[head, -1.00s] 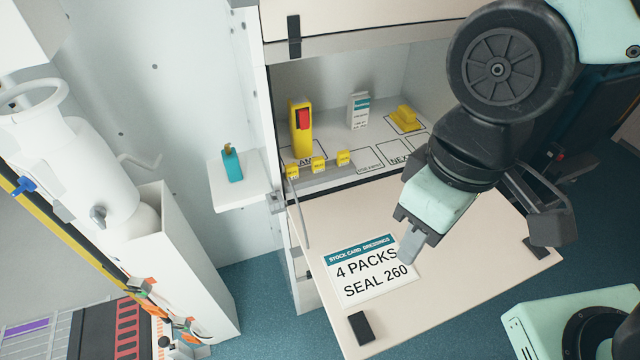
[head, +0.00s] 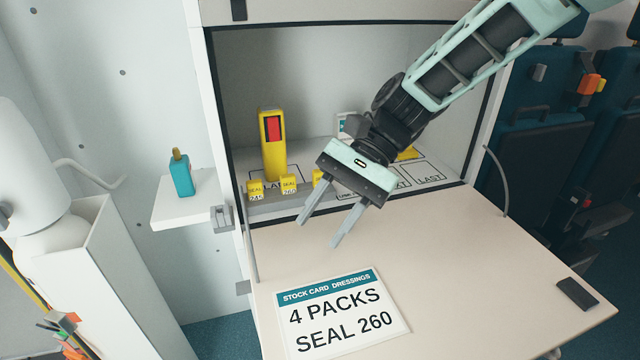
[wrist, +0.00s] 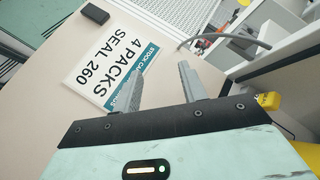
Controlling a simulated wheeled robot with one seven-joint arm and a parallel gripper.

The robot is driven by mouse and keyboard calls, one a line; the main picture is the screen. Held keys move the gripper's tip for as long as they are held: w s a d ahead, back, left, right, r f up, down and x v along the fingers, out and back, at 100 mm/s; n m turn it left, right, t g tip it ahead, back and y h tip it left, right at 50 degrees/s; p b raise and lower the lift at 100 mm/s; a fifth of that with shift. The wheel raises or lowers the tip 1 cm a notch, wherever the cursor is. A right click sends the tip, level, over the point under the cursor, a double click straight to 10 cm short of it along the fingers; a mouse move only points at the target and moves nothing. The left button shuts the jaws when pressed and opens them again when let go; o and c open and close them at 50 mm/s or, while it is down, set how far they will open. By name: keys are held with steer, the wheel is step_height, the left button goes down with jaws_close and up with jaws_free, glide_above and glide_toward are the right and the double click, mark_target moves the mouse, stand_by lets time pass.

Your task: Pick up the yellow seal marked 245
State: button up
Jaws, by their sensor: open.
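The yellow seal marked 245 (head: 255,191) is a small block at the left end of a row along the front edge of the cabinet's lower shelf. A similar yellow seal marked 260 (head: 288,185) stands just right of it. A third yellow seal (head: 318,178) is partly hidden by my gripper. My gripper (head: 318,234) is open and empty over the lowered flap, to the right of and nearer than the 245 seal, not touching it. In the wrist view, a yellow seal (wrist: 268,101) shows at the right edge; its mark is not readable.
The flap carries a stock card (head: 342,315) reading "4 PACKS SEAL 260" and a dark block (head: 577,294). A tall yellow dispenser (head: 273,145) stands behind the seals. A teal bottle (head: 180,173) sits on a side shelf at left. The flap's middle is bare.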

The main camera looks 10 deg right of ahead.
steer(key=w+d+r+m+t+y, duration=0.1)
steer(key=w+d+m+y, duration=0.15)
steer(key=w, duration=0.35)
steer(key=w+d+r+m+y, duration=0.1)
steer(key=w+m+y, duration=0.3)
steer(key=w, duration=0.2)
steer(key=w+d+r+m+t+y, duration=0.1)
steer(key=w+d+r+m+y, duration=0.15)
steer(key=w, duration=0.35)
steer(key=b, duration=0.2)
glide_toward(313, 178)
steer(key=a, duration=0.1)
steer(key=s+a, duration=0.1)
steer(key=shift+a+f+m+t, duration=0.3)
steer(key=shift+f+t, duration=0.1)
steer(key=shift+s+a+r, duration=0.1)
steer(key=shift+a+r, duration=0.1)
steer(key=shift+a, duration=0.55)
steer(key=shift+s+a+b, duration=0.1)
steer(key=shift+s+a, duration=0.1)
steer(key=shift+a, duration=0.8)
steer(key=shift+s+a+b, duration=0.15)
steer(key=shift+s+a, duration=0.05)
steer(key=shift+a, duration=0.8)
steer(key=shift+s+a+b, duration=0.1)
steer(key=shift+s+a, duration=0.1)
steer(key=shift+a, duration=0.8)
jaws_close()
